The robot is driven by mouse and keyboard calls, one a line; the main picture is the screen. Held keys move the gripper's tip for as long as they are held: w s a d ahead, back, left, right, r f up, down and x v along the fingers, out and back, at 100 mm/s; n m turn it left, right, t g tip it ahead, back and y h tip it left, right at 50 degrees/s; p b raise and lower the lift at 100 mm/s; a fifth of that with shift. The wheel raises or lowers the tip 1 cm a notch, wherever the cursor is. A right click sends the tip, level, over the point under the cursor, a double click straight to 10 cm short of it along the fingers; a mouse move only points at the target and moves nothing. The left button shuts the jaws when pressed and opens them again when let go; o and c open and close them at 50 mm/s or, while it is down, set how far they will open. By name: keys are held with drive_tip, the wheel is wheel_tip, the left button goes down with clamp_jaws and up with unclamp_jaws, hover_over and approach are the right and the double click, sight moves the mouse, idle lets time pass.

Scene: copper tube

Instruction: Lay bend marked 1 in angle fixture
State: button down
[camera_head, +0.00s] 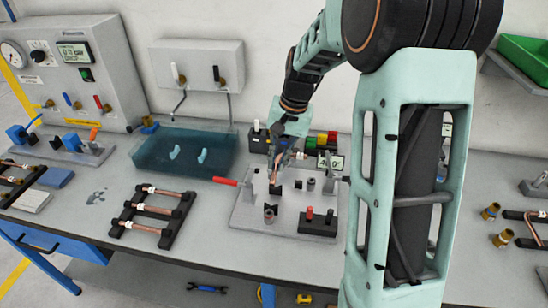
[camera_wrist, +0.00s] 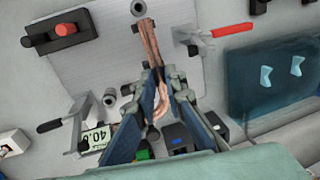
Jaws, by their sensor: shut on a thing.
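My gripper (camera_head: 281,160) is over the back left part of the grey fixture plate (camera_head: 248,214). In the wrist view my gripper (camera_wrist: 156,74) is shut on a copper bend (camera_wrist: 150,42), which runs out past the fingertips over the plate (camera_wrist: 92,62) and also shows between the fingers. No mark on the bend is legible. The plate carries dark posts, a red-handled clamp (camera_head: 226,181) at its left and a display (camera_head: 330,162) behind it. I cannot tell whether the bend touches the plate.
A black rack (camera_head: 126,214) with several copper tubes stands left of the plate. A blue translucent tank (camera_head: 210,150) is behind it. A block with red and black knobs (camera_head: 318,222) is at the plate's front right. Brass fittings (camera_head: 490,212) lie at the right. Bare table lies between rack and plate.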

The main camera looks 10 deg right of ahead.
drive_tip(key=shift+w+r, duration=0.1)
drive_tip(key=shift+w, duration=0.15)
idle(0.3)
wheel_tip(320, 180, down, 9)
drive_tip(key=b, duration=0.6)
drive_tip(key=shift+f, duration=0.2)
drive_tip(key=shift+s+f+b, duration=0.4)
drive_tip(key=shift+f+b, duration=0.15)
drive_tip(key=shift+f, duration=0.05)
idle(0.7)
drive_tip(key=c, duration=2)
unclamp_jaws()
drive_tip(key=shift+o, duration=0.5)
drive_tip(key=shift+w+a+f, duration=0.1)
drive_tip(key=shift+w, duration=0.05)
